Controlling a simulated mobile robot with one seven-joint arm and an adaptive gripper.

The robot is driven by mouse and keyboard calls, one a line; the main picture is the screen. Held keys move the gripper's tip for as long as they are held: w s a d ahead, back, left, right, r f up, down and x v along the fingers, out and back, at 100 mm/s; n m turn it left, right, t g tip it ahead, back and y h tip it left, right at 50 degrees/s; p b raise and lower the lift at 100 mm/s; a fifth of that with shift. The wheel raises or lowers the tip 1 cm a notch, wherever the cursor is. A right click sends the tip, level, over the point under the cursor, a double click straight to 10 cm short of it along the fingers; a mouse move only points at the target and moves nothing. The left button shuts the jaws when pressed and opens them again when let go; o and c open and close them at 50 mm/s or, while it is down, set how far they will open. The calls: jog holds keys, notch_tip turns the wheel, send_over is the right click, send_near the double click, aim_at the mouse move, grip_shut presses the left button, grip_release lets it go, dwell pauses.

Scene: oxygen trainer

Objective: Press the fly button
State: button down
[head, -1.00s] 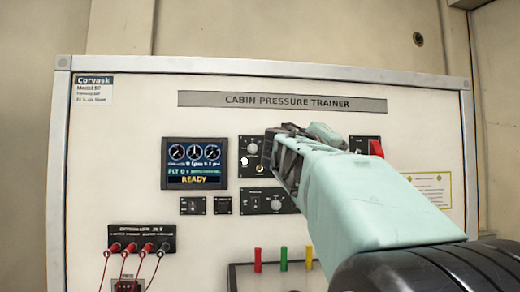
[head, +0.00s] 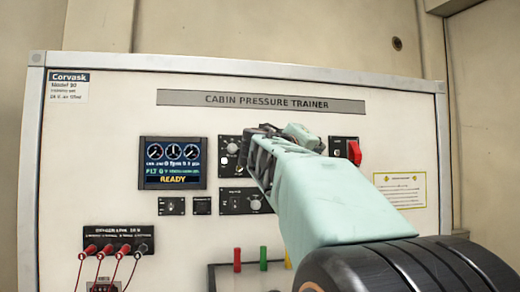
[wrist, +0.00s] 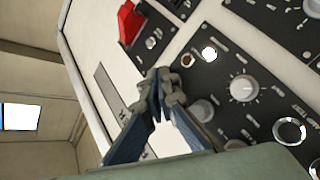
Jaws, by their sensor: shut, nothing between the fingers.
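The trainer panel (head: 100,130) stands upright in front of me. No label reading fly is legible, so I cannot tell which control is the fly button. A control plate with a grey knob (head: 232,148) and a small white round button (head: 224,160) shows just left of my gripper (head: 260,150). My gripper covers part of that area in the head view. In the wrist view my gripper (wrist: 163,82) is shut and empty, its fingertips close in front of the panel face. A white round button (wrist: 209,54) and a grey knob (wrist: 243,88) lie to its right; contact cannot be told.
A screen (head: 172,163) reads READY. A red switch (head: 354,153) sits right of my arm and also shows in the wrist view (wrist: 130,22). Red plugs with cables (head: 107,250) are at lower left. Coloured handles (head: 237,260) stand below the controls.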

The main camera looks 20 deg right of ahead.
jog(key=shift+w, duration=0.35)
dwell(0.3)
dwell(0.4)
jog(key=shift+s+a+b, duration=0.15)
jog(key=shift+s+b, duration=0.5)
jog(key=shift+s, duration=0.15)
jog(key=shift+f, duration=0.1)
jog(key=s+b, duration=0.1)
jog(key=s, duration=0.1)
jog(key=s+a+b, duration=0.1)
jog(key=s, duration=0.1)
jog(key=shift+s, duration=0.4)
